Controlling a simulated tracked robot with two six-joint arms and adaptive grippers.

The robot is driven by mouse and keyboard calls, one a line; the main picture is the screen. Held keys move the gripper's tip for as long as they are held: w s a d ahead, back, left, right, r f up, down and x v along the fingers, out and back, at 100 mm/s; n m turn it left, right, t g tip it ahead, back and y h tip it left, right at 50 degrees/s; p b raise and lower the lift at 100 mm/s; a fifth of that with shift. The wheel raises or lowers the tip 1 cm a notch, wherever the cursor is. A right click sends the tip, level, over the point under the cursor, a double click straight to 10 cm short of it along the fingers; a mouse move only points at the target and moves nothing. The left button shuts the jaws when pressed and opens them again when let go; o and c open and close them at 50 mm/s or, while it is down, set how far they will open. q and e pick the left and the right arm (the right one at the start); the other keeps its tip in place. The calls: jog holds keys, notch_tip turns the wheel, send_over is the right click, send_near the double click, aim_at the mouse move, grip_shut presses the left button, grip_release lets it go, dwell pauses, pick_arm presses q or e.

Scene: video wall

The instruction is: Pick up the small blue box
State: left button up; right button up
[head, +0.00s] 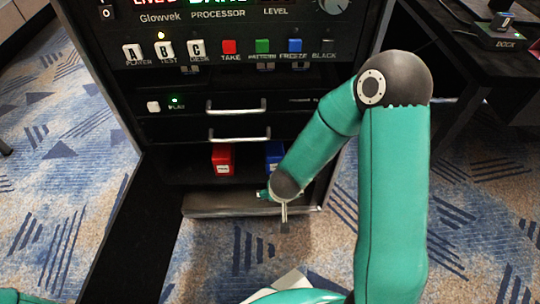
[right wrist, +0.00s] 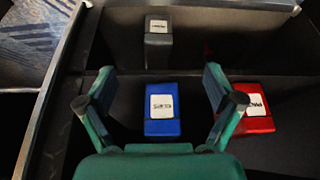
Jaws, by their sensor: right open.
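The small blue box (right wrist: 161,126) has a white label on top and stands in a dark open compartment. In the right wrist view it lies between and beyond the spread fingers of my right gripper (right wrist: 160,88), with clear space on both sides. No contact shows. In the head view the blue box (head: 273,153) is partly hidden by my right arm, and my right gripper (head: 276,205) is at the compartment's front edge. The right gripper is open and empty. My left gripper is out of view.
A red box (head: 222,158) stands left of the blue one in the head view. A dark grey labelled box (right wrist: 158,39) sits apart in the right wrist view. Drawer handles (head: 238,139) are above the compartment. Its front ledge (head: 220,206) is low, above patterned carpet.

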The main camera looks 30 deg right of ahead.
aim_at(274, 152)
jog(key=w+d, duration=0.1)
jog(key=w, duration=0.1)
jog(key=w+d, duration=0.1)
jog(key=w, duration=0.2)
jog(key=w+d+p, duration=0.1)
jog(key=w+d, duration=0.1)
jog(key=shift+w, duration=0.15)
jog(key=x, duration=0.1)
jog(key=b+x, duration=0.1)
jog(key=shift+w+d+f, duration=0.15)
jog(key=shift+w, duration=0.15)
jog(key=shift+w+d+f+b, duration=0.1)
jog(key=shift+w+f+b, duration=0.15)
jog(key=shift+f+b, duration=0.2)
jog(key=shift+r, duration=0.1)
jog(key=c, duration=1.4)
jog(key=shift+c, duration=0.6)
jog(key=shift+r, duration=0.15)
